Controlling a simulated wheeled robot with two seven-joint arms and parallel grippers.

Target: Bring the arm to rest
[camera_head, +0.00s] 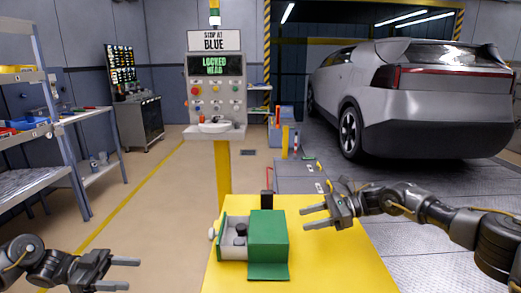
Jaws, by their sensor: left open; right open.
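My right gripper (318,213) is open and empty, to the right of the green box on the yellow table and apart from it as far as I can tell. My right arm reaches in from the right edge. My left gripper (122,274) is open and empty at the lower left, beyond the table's left edge. The green and white box (267,240) stands on the yellow table (340,268), with a dark round part in its pale left section.
A control panel (215,85) reading "STOP AT BLUE" and "LOCKED" stands on a yellow post behind the table. Shelves (35,130) line the left side. A silver car (420,95) is parked at the back right. The floor between shelves and table looks clear.

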